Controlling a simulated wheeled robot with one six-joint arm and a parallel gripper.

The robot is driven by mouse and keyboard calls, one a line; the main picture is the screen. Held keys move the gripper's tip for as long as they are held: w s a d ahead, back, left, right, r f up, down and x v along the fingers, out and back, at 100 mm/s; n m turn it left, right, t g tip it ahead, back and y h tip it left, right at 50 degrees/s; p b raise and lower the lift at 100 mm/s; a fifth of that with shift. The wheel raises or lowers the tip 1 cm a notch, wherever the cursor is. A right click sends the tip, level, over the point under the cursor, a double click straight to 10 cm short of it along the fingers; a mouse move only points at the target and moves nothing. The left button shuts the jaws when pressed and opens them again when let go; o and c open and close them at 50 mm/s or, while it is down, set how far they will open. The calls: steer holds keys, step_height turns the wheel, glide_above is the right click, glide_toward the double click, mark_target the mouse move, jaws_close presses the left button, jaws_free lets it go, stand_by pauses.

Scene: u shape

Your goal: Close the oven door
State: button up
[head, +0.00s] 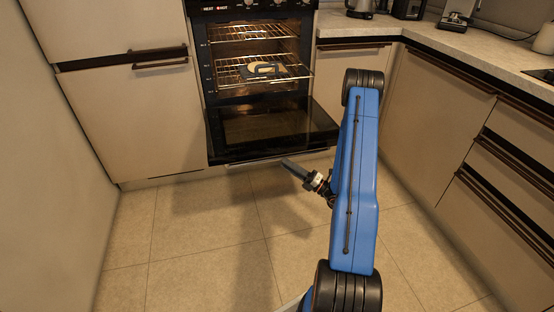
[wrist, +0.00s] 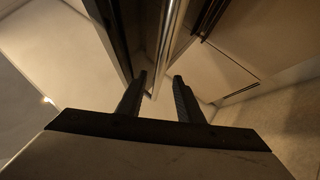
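The oven (head: 257,60) is built into the cabinets at the back, with its lit inside showing. Its dark glass door (head: 265,127) is folded down, roughly level, with the handle along the front edge. My gripper (head: 288,165) is low, just in front of the door's front edge, right of its middle. In the wrist view, my gripper (wrist: 160,80) has its two fingers apart with nothing held. A shiny metal edge (wrist: 168,40), which seems to be the door's front or handle, runs beyond and between the fingertips. I cannot tell whether they touch it.
Wire racks (head: 262,70) sit inside the oven, one bearing a dark tray-like item (head: 265,69). Drawers with dark handles (head: 510,160) line the right side, and a pale wall or panel (head: 45,180) the left. The tiled floor (head: 200,225) is clear.

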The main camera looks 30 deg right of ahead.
mark_target(277, 158)
steer(key=shift+x, duration=3)
jaws_close()
